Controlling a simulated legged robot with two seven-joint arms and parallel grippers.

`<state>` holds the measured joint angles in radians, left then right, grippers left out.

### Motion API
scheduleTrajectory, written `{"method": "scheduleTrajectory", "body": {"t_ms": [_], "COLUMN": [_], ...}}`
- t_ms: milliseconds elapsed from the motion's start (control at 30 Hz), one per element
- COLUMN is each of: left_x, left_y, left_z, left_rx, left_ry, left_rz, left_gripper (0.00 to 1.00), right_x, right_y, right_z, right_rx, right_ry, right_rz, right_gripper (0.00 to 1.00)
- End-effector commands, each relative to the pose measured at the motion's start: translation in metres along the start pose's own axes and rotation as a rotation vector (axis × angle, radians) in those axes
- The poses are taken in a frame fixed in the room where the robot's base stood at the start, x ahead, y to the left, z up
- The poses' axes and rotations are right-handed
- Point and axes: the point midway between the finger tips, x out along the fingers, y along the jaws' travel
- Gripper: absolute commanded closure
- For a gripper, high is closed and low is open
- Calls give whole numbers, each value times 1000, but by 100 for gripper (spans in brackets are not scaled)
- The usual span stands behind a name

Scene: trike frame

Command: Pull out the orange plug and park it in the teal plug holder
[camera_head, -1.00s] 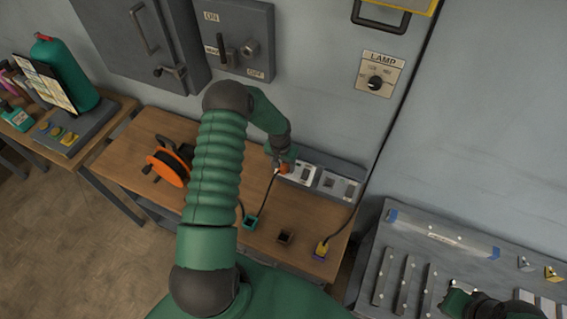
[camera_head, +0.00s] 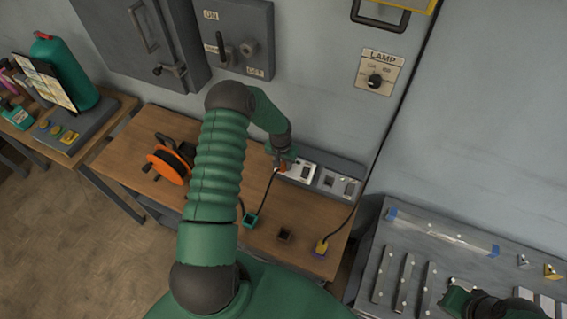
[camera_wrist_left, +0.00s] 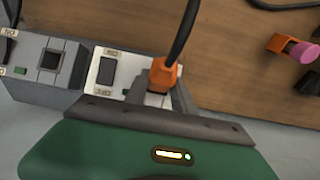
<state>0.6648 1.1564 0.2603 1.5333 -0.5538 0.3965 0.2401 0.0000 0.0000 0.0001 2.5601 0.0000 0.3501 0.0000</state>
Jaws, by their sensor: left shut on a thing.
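The orange plug (camera_head: 282,169) is at the left end of the socket box (camera_head: 325,180) at the wall, with a black cable running from it to the bench. In the left wrist view the plug (camera_wrist_left: 163,76) is between the fingers of my left gripper (camera_wrist_left: 160,88), which is shut on it. The plug is at the right end of the white socket plate (camera_wrist_left: 108,68); whether its pins are still in is hidden. The small teal plug holder (camera_head: 250,220) stands on the bench, nearer to me than the plug. My right gripper (camera_head: 457,300) shows partly at the lower right; its fingers are unclear.
A dark brown holder (camera_head: 285,235) and a purple holder with a yellow plug (camera_head: 321,247) stand right of the teal one. An orange cable reel (camera_head: 167,168) stands at the left of the bench. A grey panel (camera_head: 437,240) is on the right.

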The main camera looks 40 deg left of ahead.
Motion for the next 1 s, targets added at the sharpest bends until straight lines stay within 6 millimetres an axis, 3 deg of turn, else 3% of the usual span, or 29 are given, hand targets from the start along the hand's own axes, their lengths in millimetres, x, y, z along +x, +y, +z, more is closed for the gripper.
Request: {"method": "scheduleTrajectory", "body": {"t_ms": [1000], "left_x": [-40], "left_y": [0], "left_z": [32], "left_rx": [0], "left_ry": [-4], "left_rz": [-1], "left_gripper": [100], "right_x": [-40], "right_y": [0], "right_z": [-9], "right_rx": [0], "right_ry": [0], "right_rz": [0], "right_gripper": [100]}}
